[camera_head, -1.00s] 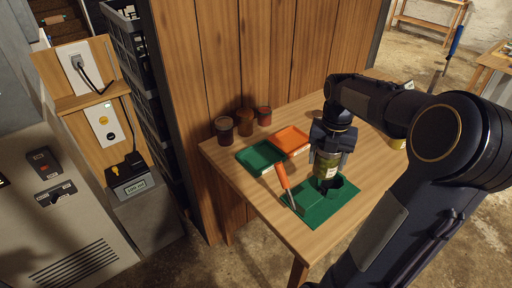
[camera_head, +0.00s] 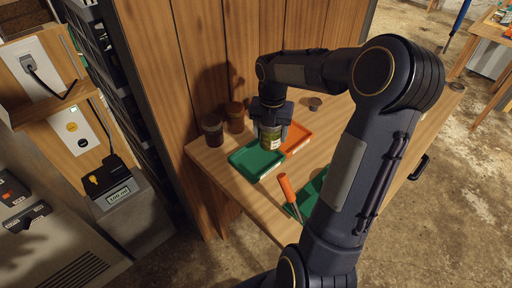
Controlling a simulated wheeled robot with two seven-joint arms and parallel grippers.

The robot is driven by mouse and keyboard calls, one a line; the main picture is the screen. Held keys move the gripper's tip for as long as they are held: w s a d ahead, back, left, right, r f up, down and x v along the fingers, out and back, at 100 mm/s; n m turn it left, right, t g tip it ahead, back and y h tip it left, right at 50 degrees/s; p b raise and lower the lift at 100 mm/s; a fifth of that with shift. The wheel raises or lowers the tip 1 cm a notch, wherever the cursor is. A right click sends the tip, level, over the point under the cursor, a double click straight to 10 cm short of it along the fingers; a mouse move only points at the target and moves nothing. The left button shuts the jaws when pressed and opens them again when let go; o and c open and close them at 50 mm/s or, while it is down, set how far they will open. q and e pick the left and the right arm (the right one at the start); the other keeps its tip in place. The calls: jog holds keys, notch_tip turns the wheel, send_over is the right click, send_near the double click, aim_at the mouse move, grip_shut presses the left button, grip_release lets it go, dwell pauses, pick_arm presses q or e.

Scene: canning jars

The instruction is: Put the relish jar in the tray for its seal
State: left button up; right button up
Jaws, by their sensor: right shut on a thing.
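My right gripper (camera_head: 270,122) is shut on the relish jar (camera_head: 270,138), a glass jar with green contents and a pale label. It holds the jar upright, at the far right corner of the green tray (camera_head: 241,171) and beside the orange tray (camera_head: 302,135). I cannot tell whether the jar's base touches the tray or hangs above it. The jar's top is hidden by the gripper. The seal is too small to make out. My left gripper is not in view.
A dark jar (camera_head: 212,131) and a brown jar (camera_head: 235,117) stand by the wooden panel, left of the gripper. An orange-handled tool (camera_head: 287,188) lies by the green mat (camera_head: 309,193), which my arm partly covers. A small dark round thing (camera_head: 315,103) sits farther back.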

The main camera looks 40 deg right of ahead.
jog(key=w+f, duration=0.1)
jog(key=a+f, duration=0.1)
jog(key=f, duration=0.1)
jog(key=w+a+f, duration=0.1)
jog(key=shift+w+a+f, duration=0.2)
jog(key=shift+w+f, duration=0.1)
jog(key=shift+w, duration=0.05)
jog(key=shift+w+a+f, duration=0.1)
jog(key=shift+f, duration=0.85)
jog(key=shift+w+a+f, duration=0.1)
jog(key=shift+f, duration=0.8)
jog(key=shift+f, duration=0.2)
jog(key=o, duration=1.4)
